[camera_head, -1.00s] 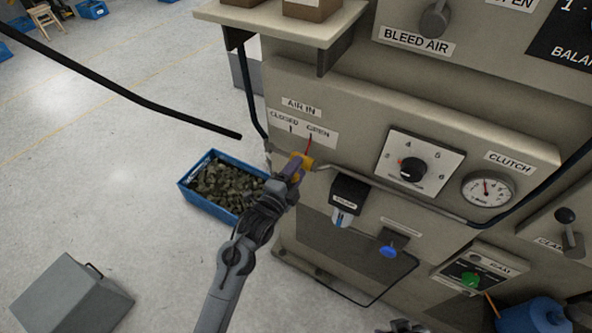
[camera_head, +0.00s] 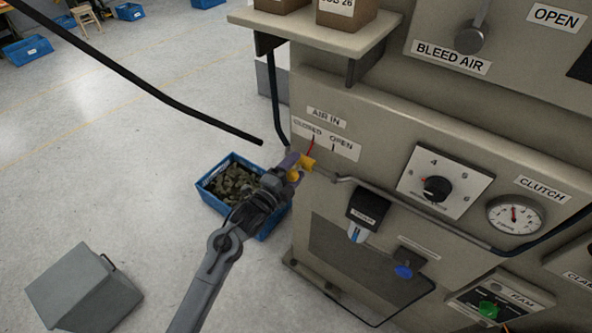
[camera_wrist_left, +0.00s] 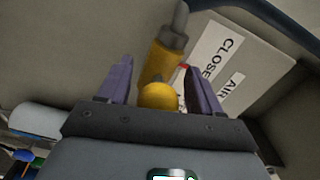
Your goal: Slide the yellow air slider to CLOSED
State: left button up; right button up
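The yellow air slider (camera_head: 307,162) sits on a pipe at the left edge of the machine panel, below the AIR IN label (camera_head: 326,117). Its red pointer (camera_head: 310,146) stands under the CLOSED side of the scale, left of the OPEN mark. My left gripper (camera_head: 296,163) is at the slider. In the left wrist view its purple fingers (camera_wrist_left: 158,85) stand apart on either side of the slider's round yellow knob (camera_wrist_left: 158,97), with gaps showing. The slider's yellow body (camera_wrist_left: 161,62) extends beyond the knob. My right gripper is not in view.
The panel carries a dial (camera_head: 437,188), a CLUTCH gauge (camera_head: 514,215) and a BLEED AIR knob (camera_head: 470,37). A blue crate (camera_head: 272,222) of dark pieces stands on the floor behind my left arm. A grey box (camera_head: 82,290) lies at lower left; floor between is clear.

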pick_arm(q)
jog(key=shift+s, duration=0.2)
jog(key=b+v, duration=0.1)
jog(key=v, duration=0.9)
jog(key=shift+s+a, duration=0.15)
jog(key=shift+s, duration=0.1)
